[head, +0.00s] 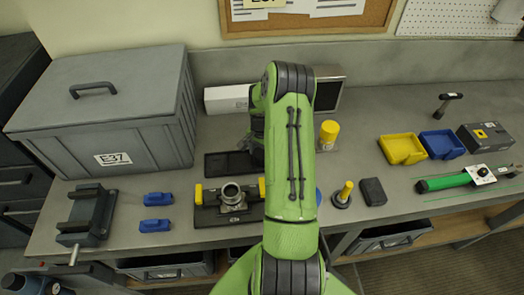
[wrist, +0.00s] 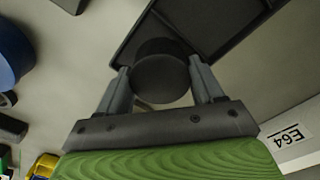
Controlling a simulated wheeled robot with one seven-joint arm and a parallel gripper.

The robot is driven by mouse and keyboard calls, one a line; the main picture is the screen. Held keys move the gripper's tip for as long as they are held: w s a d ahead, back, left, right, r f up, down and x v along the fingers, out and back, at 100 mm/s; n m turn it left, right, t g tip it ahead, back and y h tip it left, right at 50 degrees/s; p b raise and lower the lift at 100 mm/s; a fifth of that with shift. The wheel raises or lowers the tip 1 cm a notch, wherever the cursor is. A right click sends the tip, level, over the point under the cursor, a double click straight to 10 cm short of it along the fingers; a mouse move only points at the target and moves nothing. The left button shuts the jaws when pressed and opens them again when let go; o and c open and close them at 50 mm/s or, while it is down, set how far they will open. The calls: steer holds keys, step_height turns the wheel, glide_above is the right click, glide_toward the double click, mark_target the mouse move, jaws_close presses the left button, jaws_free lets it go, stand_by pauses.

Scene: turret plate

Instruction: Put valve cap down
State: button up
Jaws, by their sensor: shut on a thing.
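My gripper (wrist: 160,72) is shut on the valve cap (wrist: 162,80), a dark round piece held between its two fingers in the wrist view. Behind the cap in that view is a black shallow tray (wrist: 218,22); I cannot tell whether the cap touches it. In the head view the tray (head: 222,165) lies flat on the bench, with my gripper (head: 257,150) at its right end, mostly hidden by my green arm. The cap cannot be made out there.
A valve on a dark plate with yellow blocks (head: 230,203) stands in front of the tray. A white box (head: 226,99) is behind it. A large grey crate (head: 118,130) and blue pieces (head: 157,198) are at left. A yellow cylinder (head: 328,134) stands right of my arm.

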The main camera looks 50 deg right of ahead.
mark_target(261, 153)
steer(key=shift+f, duration=0.1)
steer(key=shift+f+b, duration=0.15)
steer(key=shift+b, duration=0.15)
steer(key=o, duration=1)
steer(key=shift+c, duration=0.2)
step_height(261, 153, up, 13)
steer(key=a+r+n+t+h, duration=0.1)
steer(key=a+r+n, duration=0.4)
steer(key=a+r, duration=0.55)
steer(key=s+a+r+n+t, duration=0.2)
steer(key=s+a+r+n, duration=0.3)
steer(key=a, duration=0.5)
steer(key=s+a+r+n+t+y, duration=0.1)
steer(key=s+a+n+t, duration=0.2)
steer(key=s+a+n, duration=0.55)
steer(key=s+f+b, duration=0.1)
steer(key=s+f+m+b, duration=0.1)
steer(key=b, duration=0.1)
steer(key=s+f+m+b, duration=0.1)
steer(key=f, duration=0.1)
steer(key=shift+s+a+m, duration=0.25)
steer(key=shift+a, duration=0.1)
